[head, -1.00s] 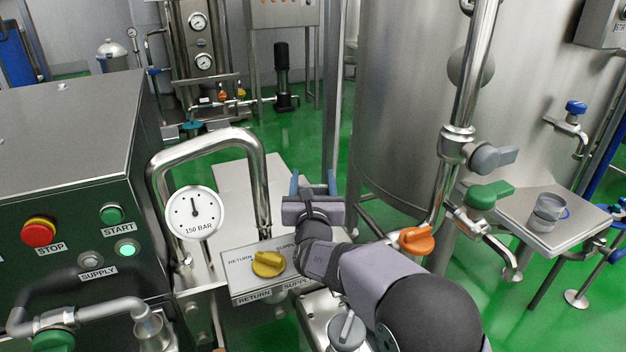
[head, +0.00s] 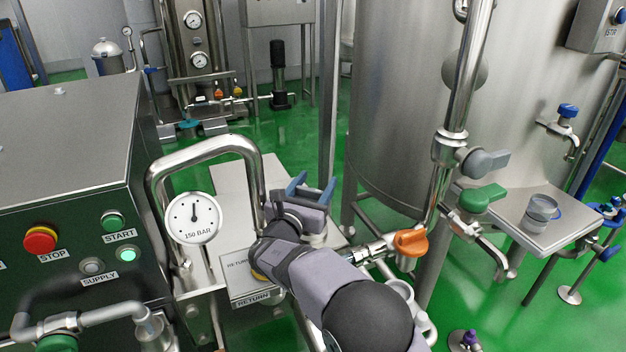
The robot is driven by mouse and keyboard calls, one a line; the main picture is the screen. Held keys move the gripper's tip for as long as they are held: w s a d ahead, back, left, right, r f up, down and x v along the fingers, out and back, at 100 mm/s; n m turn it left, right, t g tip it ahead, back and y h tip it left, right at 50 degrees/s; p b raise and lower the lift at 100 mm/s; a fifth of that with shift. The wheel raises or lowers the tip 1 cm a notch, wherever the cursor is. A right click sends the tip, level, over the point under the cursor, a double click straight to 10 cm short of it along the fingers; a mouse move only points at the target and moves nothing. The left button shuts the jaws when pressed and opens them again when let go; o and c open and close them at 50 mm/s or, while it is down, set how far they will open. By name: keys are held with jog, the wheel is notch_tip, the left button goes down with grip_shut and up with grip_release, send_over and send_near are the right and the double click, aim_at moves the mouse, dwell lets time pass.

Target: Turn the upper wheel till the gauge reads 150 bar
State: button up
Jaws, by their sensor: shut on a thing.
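The round white gauge (head: 193,218) stands left of centre, with "150 BAR" printed on its face. Its dark needle points almost straight up. My gripper (head: 311,187) is right of the bent steel pipe, its two blue fingers apart and tilted. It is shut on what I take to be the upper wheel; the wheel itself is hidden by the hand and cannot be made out.
A bent steel pipe (head: 258,170) rises between the gauge and my gripper. An orange valve handle (head: 411,243) is to the right.

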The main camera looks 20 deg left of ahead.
aim_at(309, 193)
jog(key=shift+r, duration=0.1)
jog(key=o, duration=1)
jog(key=shift+o, duration=0.2)
jog(key=shift+s+b, duration=0.35)
jog(key=shift+s, duration=3.3)
